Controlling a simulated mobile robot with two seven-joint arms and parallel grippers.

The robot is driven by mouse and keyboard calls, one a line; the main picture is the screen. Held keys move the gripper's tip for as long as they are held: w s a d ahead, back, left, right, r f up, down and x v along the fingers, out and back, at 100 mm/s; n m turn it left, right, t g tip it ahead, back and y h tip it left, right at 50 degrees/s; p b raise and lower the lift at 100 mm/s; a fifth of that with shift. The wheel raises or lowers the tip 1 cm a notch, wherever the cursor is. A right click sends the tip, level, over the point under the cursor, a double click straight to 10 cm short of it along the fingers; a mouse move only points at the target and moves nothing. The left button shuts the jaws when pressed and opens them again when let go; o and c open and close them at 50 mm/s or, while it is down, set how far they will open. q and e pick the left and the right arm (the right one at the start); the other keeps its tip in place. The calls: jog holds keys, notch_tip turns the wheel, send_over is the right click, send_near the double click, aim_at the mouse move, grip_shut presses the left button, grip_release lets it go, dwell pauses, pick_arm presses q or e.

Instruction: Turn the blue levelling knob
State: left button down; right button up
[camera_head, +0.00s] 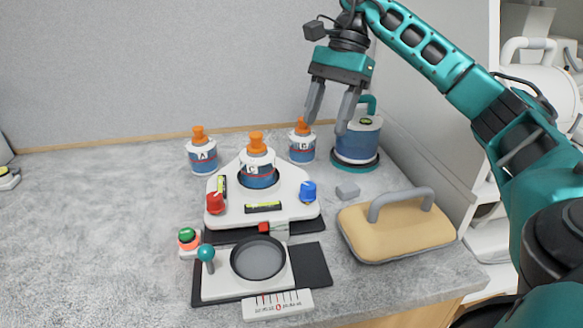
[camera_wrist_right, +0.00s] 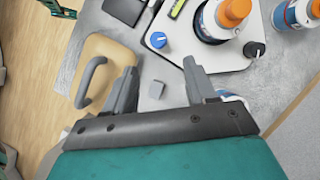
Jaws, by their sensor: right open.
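The blue levelling knob (camera_head: 308,191) stands on the right corner of a white levelling plate (camera_head: 290,209). It also shows in the right wrist view (camera_wrist_right: 158,40), beyond my fingertips. My right gripper (camera_head: 328,118) is open and empty, pointing down, raised above the back right of the table, behind and above the knob. Its two fingers (camera_wrist_right: 161,72) are spread wide with nothing between them touching. A red knob (camera_head: 215,202) stands on the plate's left corner.
An orange-capped bottle (camera_head: 257,165) stands on the plate, with similar bottles (camera_head: 202,154) (camera_head: 302,145) behind. A blue-and-white canister (camera_head: 357,142) stands below my right gripper. A grey block (camera_head: 347,190) and yellow pad with handle (camera_head: 388,228) lie right.

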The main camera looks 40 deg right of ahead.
aim_at(310, 185)
jog(key=b+x, duration=0.1)
jog(key=x, duration=0.4)
jog(key=b+x, duration=0.1)
jog(key=x, duration=0.5)
jog(key=shift+s+d+f, duration=0.1)
jog(key=shift+s+f, duration=0.15)
jog(key=shift+a+f, duration=0.2)
jog(key=shift+f, duration=0.3)
jog(key=shift+c, duration=0.5)
grip_shut()
